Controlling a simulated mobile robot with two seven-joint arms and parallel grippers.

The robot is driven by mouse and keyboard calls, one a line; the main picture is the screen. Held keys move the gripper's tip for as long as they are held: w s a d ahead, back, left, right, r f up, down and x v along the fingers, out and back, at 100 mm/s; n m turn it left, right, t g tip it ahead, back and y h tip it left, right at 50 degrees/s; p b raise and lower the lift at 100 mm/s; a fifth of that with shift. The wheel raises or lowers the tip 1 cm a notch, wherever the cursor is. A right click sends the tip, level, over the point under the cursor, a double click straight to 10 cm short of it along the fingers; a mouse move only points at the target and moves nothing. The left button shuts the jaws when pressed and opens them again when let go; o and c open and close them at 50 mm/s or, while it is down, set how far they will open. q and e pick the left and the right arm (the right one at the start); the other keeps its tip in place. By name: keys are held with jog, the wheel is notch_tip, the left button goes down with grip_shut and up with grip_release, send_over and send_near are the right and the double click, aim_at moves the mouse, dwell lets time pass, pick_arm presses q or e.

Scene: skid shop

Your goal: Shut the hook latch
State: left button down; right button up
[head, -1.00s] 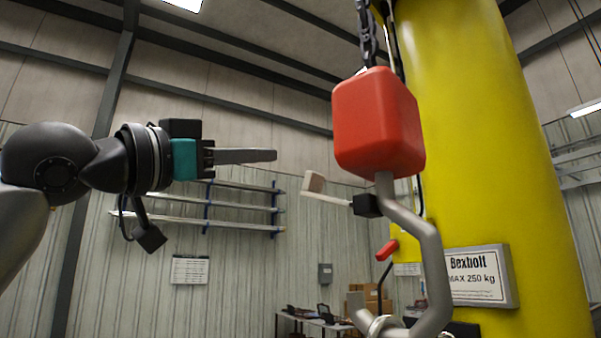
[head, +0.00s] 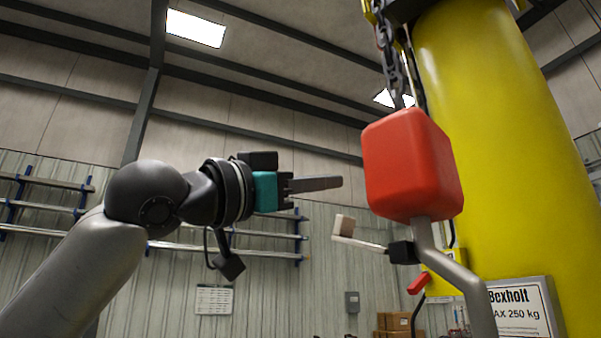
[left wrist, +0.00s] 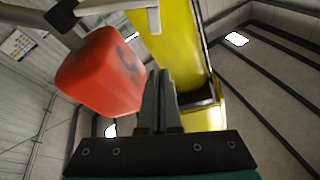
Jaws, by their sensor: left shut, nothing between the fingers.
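The hook hangs below a red block (head: 412,165), its grey shank (head: 462,280) running down out of view. The latch (head: 362,243) is a pale bar with a light block at its tip, jutting out left from a black hinge piece (head: 402,252) on the shank. It stands swung out. My left gripper (head: 340,183) is shut and empty, just left of the red block and above the latch tip, apparently touching neither. The left wrist view shows the shut fingers (left wrist: 160,75), the red block (left wrist: 100,75) and the latch tip (left wrist: 153,18). My right gripper is not in view.
A chain (head: 388,50) holds the red block from above. A thick yellow column (head: 490,150) with a weight-limit sign (head: 520,308) stands close behind and right of the hook. Wall racks (head: 285,235) and cartons (head: 393,322) are far back.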

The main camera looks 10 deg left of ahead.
pick_arm(q)
jog(key=w, duration=0.1)
jog(key=w+d+f+p, duration=0.1)
jog(key=w+f, duration=0.1)
jog(key=shift+w+d+f+p, duration=0.25)
jog(key=shift+w+d+p, duration=0.05)
dwell(0.4)
jog(key=shift+f, duration=0.1)
